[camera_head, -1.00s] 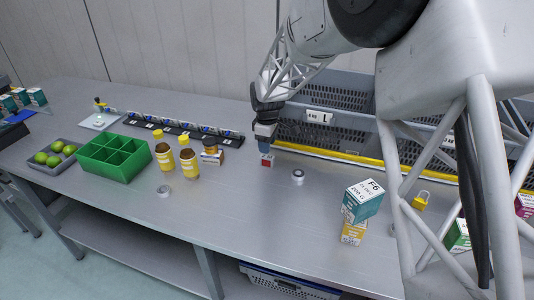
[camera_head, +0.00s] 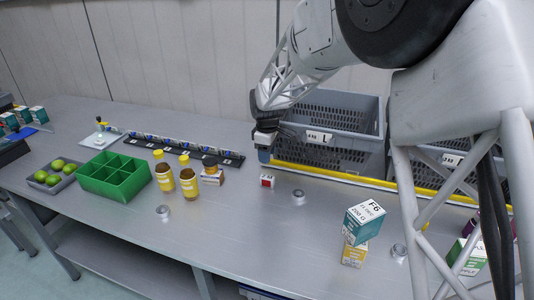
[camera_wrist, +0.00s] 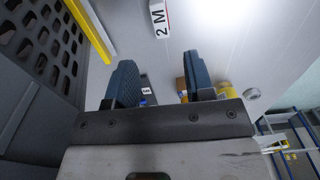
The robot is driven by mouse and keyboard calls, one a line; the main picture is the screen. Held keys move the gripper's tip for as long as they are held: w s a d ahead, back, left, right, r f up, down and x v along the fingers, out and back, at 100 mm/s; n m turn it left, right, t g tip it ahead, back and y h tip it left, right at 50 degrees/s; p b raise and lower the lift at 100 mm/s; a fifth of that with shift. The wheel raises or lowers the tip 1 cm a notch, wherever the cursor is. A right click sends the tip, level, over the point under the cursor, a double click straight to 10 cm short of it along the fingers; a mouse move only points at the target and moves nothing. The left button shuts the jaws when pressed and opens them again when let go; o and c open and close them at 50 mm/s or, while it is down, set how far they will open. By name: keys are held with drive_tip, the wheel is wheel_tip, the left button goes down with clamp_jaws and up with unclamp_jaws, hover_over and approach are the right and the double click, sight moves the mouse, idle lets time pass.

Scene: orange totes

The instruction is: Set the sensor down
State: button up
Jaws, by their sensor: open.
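A small red-and-white block (camera_head: 267,181), which I take to be the sensor, rests on the grey bench in front of the grey crates. In the wrist view its white face marked "2 M" (camera_wrist: 160,18) shows at the top, beyond the fingers. My gripper (camera_head: 264,156) is above and behind the block, apart from it. In the wrist view the two dark blue fingers of my gripper (camera_wrist: 160,80) stand apart with nothing held between them.
Grey crates (camera_head: 330,153) stand behind a yellow strip (camera_head: 345,177). A silver disc (camera_head: 299,196) lies right of the block. Yellow-capped bottles (camera_head: 189,184), a small box (camera_head: 212,177) and a green divided tray (camera_head: 115,178) are to the left. Stacked boxes (camera_head: 363,222) stand to the right.

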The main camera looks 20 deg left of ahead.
drive_tip(key=shift+d+r, duration=0.1)
idle(0.3)
drive_tip(key=s+d+r+m, duration=0.3)
drive_tip(key=s+d+r, duration=0.2)
drive_tip(key=d, duration=0.4)
drive_tip(key=s+d+r+m+t, duration=0.1)
drive_tip(key=s+d+r+m, duration=0.25)
drive_tip(key=d, duration=0.55)
drive_tip(key=s+d+r+m, duration=0.2)
drive_tip(key=s+d+r, duration=0.3)
drive_tip(key=d, duration=0.4)
drive_tip(key=s+d+m, duration=0.3)
drive_tip(key=s+d, duration=0.2)
drive_tip(key=s, duration=0.3)
drive_tip(key=s+d+m+t, duration=0.1)
drive_tip(key=s+d+m, duration=0.2)
drive_tip(key=s+d, duration=0.3)
drive_tip(key=s+d+m, duration=0.3)
drive_tip(key=s+d, duration=0.3)
drive_tip(key=s, duration=0.6)
drive_tip(key=shift+f+m+t, duration=0.3)
drive_tip(key=shift+f+m, duration=0.05)
drive_tip(key=shift+f, duration=0.05)
